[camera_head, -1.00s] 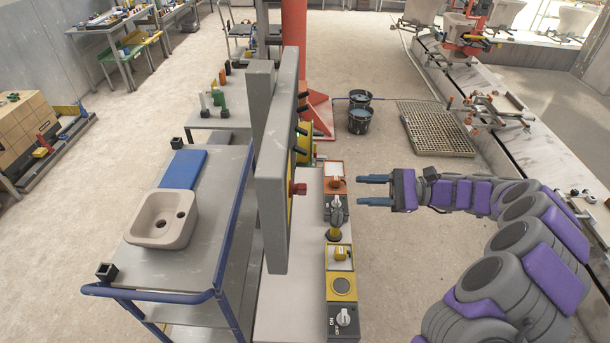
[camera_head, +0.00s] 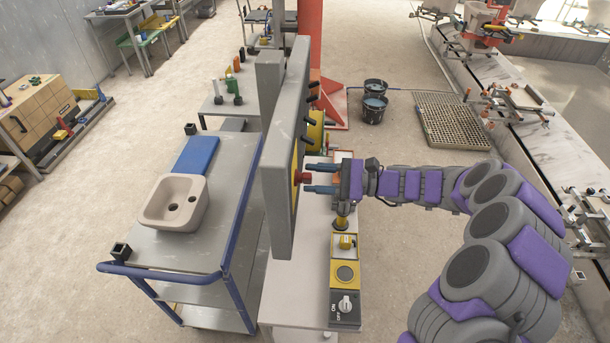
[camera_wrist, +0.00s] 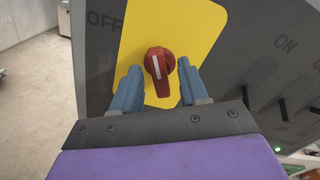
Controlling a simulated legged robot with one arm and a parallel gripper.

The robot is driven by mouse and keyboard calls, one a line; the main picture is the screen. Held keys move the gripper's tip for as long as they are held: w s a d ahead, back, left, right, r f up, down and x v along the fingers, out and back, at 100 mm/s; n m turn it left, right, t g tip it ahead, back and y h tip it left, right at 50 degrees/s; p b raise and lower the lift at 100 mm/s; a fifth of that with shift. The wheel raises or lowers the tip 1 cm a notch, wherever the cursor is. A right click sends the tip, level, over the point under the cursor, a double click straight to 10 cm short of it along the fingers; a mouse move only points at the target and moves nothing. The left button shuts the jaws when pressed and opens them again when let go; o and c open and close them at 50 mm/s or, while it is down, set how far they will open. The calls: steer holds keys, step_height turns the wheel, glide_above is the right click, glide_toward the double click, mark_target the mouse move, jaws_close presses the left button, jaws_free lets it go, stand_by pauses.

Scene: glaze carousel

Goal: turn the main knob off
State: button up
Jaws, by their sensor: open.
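The main knob is a red rotary knob (camera_wrist: 158,68) with a white stripe, on a yellow plate (camera_wrist: 190,25) of a grey panel. In the wrist view its stripe stands nearly upright in the picture. "OFF" is printed left of the plate and "ON" to the right. My gripper (camera_wrist: 156,82) is open, with one blue finger on each side of the knob; I cannot tell whether either touches it. In the head view the knob (camera_head: 301,177) sticks out from the right face of the panel (camera_head: 278,165), and my gripper (camera_head: 312,179) is at it.
Black levers (camera_wrist: 292,98) stick out of the panel right of the knob. A bench with a yellow-black control box (camera_head: 345,305) stands below my arm. A blue-railed cart (camera_head: 240,205) with a basin (camera_head: 173,202) stands left of the panel.

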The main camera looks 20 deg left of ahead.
steer(key=shift+s+d+r, duration=0.15)
steer(key=shift+d, duration=0.25)
steer(key=a, duration=0.3)
steer(key=shift+s+a+f, duration=0.1)
steer(key=shift+a+f, duration=0.05)
steer(key=shift+f, duration=0.15)
steer(key=shift+c, duration=0.2)
steer(key=shift+d, duration=0.3)
steer(key=c, duration=0.5)
jaws_close()
